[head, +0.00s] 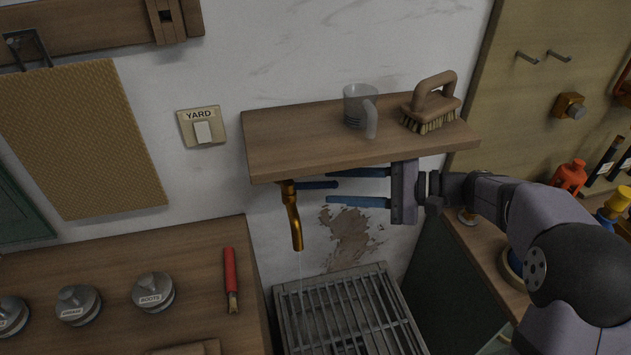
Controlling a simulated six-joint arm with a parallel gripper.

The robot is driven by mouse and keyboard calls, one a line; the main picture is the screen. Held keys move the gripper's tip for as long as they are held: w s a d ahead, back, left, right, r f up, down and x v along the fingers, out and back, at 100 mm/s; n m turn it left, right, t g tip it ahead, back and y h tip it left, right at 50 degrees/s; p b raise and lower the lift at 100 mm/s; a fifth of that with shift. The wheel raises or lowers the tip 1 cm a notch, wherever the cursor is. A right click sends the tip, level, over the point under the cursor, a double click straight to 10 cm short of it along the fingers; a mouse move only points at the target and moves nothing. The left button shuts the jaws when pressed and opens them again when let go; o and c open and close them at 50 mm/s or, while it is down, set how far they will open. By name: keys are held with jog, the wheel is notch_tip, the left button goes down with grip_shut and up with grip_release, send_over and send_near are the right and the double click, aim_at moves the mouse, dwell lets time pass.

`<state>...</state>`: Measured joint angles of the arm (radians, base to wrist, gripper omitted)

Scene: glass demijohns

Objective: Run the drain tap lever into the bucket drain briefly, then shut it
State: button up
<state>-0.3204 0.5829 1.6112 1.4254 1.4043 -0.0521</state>
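The brass drain tap (293,218) hangs under the front left edge of the wooden shelf, its spout pointing down. Its short dark blue lever (316,185) sticks out to the right. A thin pale stream (301,275) runs from the spout towards the slatted metal drain grate (384,267) below. My gripper (330,187) comes in from the right under the shelf. Its two blue fingers are apart, one above and one below the lever's level. The lever's free end shows near or between the fingertips; I cannot tell whether they touch. No bucket shows.
The shelf (285,141) above my gripper holds a grey mug (357,107) and a scrubbing brush (431,107). A left bench (200,276) carries several metal lidded knobs and a red-handled brush (230,272). A YARD switch (202,128) is on the wall. Red and yellow containers stand right.

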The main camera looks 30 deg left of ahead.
aim_at(326, 185)
jog(key=shift+p+x, duration=0.3)
jog(key=shift+x, duration=2.5)
jog(key=shift+c, duration=0.7)
grip_shut()
